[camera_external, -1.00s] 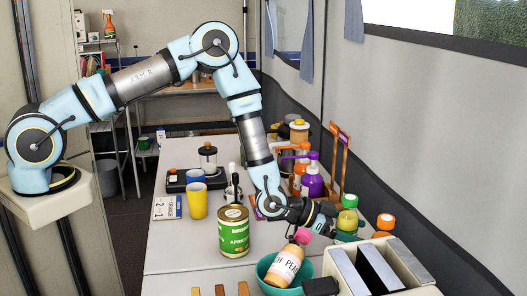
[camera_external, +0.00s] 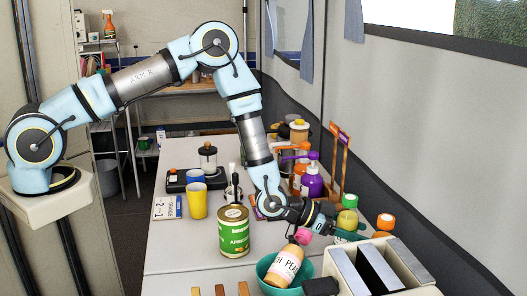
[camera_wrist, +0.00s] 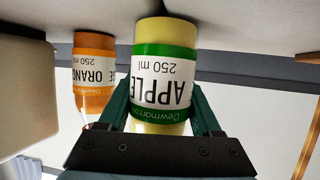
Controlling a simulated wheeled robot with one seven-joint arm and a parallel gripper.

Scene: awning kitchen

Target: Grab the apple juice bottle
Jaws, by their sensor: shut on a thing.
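The apple juice bottle (camera_wrist: 163,62) has a white label reading APPLE 250 ml with green bands. It appears upside down in the wrist view, between the two dark green fingers of my gripper (camera_wrist: 160,96). The fingers are shut on its sides. In the external view the bottle (camera_external: 347,218) shows pale yellow with a green top at the right of the counter, and my gripper (camera_external: 335,229) reaches it from the left. The bottle's lower part is partly hidden there by the gripper.
An orange juice bottle (camera_wrist: 93,75) stands close beside the apple bottle. A teal bowl (camera_external: 266,273) with a peach-coloured bottle (camera_external: 285,265) and a slotted light box (camera_external: 405,268) are near. A green can (camera_external: 235,236) and a purple pump bottle (camera_external: 312,183) stand further off.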

